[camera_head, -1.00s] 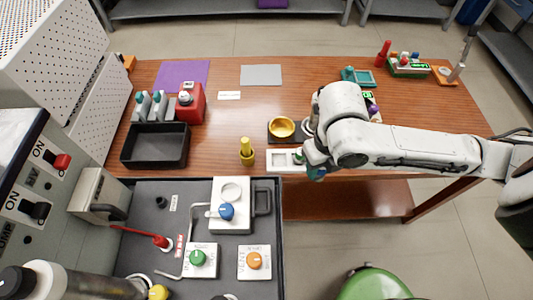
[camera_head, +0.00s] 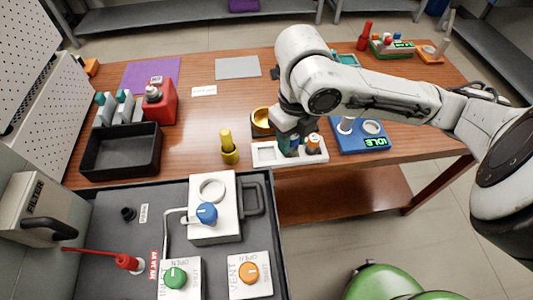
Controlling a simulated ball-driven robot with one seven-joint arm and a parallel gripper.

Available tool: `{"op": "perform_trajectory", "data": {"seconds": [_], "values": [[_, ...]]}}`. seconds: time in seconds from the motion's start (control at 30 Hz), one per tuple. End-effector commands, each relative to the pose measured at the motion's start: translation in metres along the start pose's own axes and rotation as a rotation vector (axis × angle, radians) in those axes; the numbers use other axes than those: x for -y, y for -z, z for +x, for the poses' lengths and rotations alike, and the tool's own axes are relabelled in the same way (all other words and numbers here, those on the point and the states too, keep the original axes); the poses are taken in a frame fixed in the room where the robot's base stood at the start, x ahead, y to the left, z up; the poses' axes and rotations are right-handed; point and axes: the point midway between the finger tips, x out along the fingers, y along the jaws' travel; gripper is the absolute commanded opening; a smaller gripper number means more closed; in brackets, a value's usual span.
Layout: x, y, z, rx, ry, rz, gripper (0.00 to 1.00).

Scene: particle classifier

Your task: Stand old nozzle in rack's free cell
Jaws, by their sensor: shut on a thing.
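The rack (camera_head: 263,158) is a white block with cells, near the front edge of the wooden table. Its left cell looks empty. An orange-topped piece (camera_head: 313,143) stands in its right part. My gripper (camera_head: 290,143) points down over the rack's middle, beside the orange-topped piece. It is shut on a small dark, bluish-green thing (camera_head: 289,149), which I take for the old nozzle. The jaws and wrist hide most of it, and I cannot tell whether its lower end is inside a cell or above the rack.
A yellow nozzle-like piece (camera_head: 228,147) stands left of the rack. A blue device reading IDLE (camera_head: 358,147) is close on the right.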

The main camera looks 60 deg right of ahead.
Motion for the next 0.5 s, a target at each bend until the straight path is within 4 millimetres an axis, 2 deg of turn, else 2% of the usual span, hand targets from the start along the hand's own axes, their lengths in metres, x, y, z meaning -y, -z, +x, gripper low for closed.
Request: {"op": "perform_trajectory", "data": {"seconds": [0.03,0.3,0.5], "values": [[-0.001,-0.003,0.009,0.003,0.002,-0.004,0.04],[-0.008,-0.035,0.023,-0.002,-0.002,-0.001,0.04],[-0.012,-0.06,0.054,-0.002,0.0,-0.001,0.04]]}}
